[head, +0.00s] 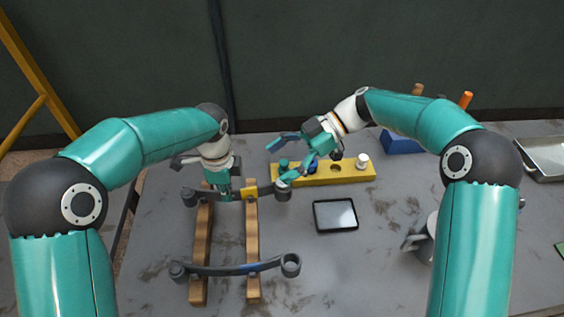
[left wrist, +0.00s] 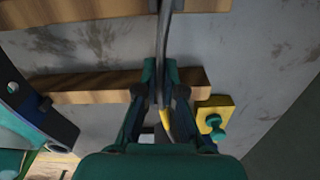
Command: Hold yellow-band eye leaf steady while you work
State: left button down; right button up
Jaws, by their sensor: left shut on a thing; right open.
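The yellow-band eye leaf (head: 262,190) is a dark, slightly curved bar lying across two wooden rails, with an eye at its right end and a yellow band near its middle. My left gripper (head: 226,193) is shut on it, left of the band. In the left wrist view the leaf (left wrist: 164,45) runs up between the fingers (left wrist: 165,90), with yellow beside them. My right gripper (head: 279,160) is open beyond the right eye. Its lower finger overlaps the eye in the picture; I cannot tell whether they touch.
A blue-band leaf (head: 220,269) lies nearer across the rails (head: 252,231). A yellow block (head: 345,176) with pegs stands behind the right gripper. A dark tablet (head: 335,215), a grey mug (head: 420,240), a blue block (head: 400,143) and a metal tray (head: 545,155) lie rightward.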

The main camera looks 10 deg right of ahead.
pick_arm(q)
jog(key=c, duration=1.2)
grip_release()
jog(key=shift+r, duration=0.1)
notch_tip(320, 180, up, 12)
jog(key=shift+f, duration=0.15)
